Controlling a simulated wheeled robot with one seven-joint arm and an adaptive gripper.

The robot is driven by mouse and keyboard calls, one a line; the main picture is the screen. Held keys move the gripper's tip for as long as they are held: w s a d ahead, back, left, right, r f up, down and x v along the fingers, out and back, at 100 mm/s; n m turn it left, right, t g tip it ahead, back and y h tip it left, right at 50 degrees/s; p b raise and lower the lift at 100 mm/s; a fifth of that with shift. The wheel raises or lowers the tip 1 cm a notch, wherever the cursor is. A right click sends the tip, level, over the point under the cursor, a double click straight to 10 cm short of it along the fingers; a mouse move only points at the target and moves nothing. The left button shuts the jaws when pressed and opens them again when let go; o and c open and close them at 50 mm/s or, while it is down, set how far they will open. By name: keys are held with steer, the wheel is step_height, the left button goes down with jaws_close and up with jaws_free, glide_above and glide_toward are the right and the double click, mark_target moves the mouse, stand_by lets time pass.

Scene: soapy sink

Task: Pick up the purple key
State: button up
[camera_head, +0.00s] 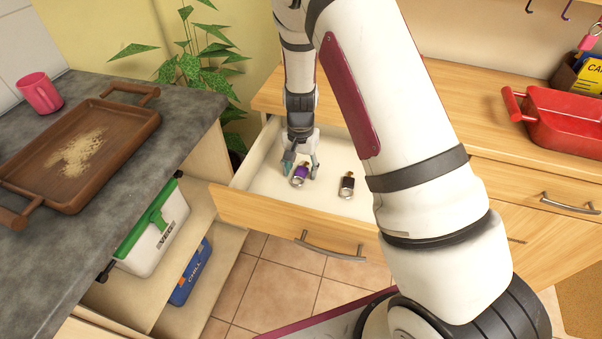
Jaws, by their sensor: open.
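The purple key (300,174) lies in the open wooden drawer (268,207), near its left side. It looks like a small piece with a purple body and a pale metal end. My gripper (301,172) points down into the drawer with its fingers apart, one on each side of the purple key. I cannot tell whether the fingers touch it. A similar black key (347,186) lies to the right in the same drawer, apart from the gripper.
My arm crosses the middle and hides part of the cabinet. A grey counter (70,240) at left bears a brown tray (110,150) and a pink mug (40,93). A red tray (560,120) stands at right. A plant (195,68) grows behind the drawer.

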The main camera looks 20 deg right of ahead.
mark_target(301, 172)
steer(key=shift+f, duration=0.2)
steer(key=c, duration=1)
step_height(301, 172, up, 10)
steer(key=shift+r, duration=0.1)
